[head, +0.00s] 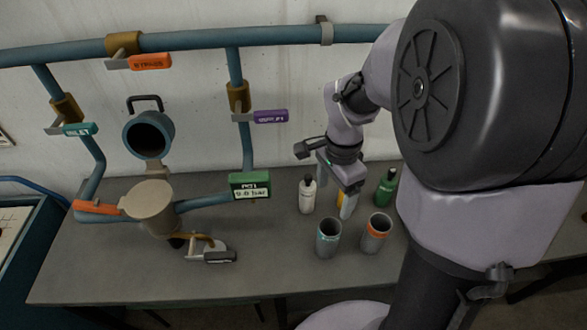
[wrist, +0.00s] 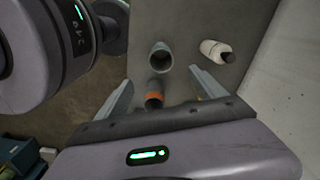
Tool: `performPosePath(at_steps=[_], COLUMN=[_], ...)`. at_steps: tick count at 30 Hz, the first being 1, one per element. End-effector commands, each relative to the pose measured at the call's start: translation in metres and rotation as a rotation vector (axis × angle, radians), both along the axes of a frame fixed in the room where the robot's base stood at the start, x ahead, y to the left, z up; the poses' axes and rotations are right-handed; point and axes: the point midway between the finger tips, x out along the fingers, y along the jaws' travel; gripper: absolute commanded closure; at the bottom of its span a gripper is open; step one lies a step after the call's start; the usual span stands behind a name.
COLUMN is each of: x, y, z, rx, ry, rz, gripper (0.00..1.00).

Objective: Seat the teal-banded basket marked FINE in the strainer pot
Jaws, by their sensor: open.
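The teal-banded basket (head: 328,238) stands upright and open-topped on the bench; its marking is not legible. In the wrist view, the plain grey cup (wrist: 160,57) appears to be this basket. The orange-banded basket (head: 376,232) stands to its right and also shows in the wrist view (wrist: 153,98). My gripper (head: 340,192) is open and empty, above and behind the baskets; its spread fingers (wrist: 160,80) show in the wrist view. The strainer assembly is at left: a beige round-topped body (head: 148,200) with a hollow teal round part (head: 148,133) above. I cannot tell whether its top is open.
A white bottle (head: 307,195) stands behind the teal-banded basket, and a green bottle (head: 386,188) at right. A drain valve (head: 210,250) sits below the strainer. The bench front is clear.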

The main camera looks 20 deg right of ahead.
Motion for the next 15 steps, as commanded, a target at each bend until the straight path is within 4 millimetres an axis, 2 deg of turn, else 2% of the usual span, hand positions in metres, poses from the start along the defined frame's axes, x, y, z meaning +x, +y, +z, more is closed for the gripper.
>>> performPosePath(at_steps=[1, 6, 9, 15], x=[-0.001, -0.001, -0.001, 0.0], y=[0.0, 0.001, 0.001, -0.001], z=[-0.023, -0.073, -0.09, -0.108], rx=[0.001, 0.002, 0.002, 0.001], ry=[0.005, 0.004, 0.002, 0.001], rz=[0.001, 0.003, 0.004, 0.004], gripper=[0.21, 0.21, 0.21, 0.21])
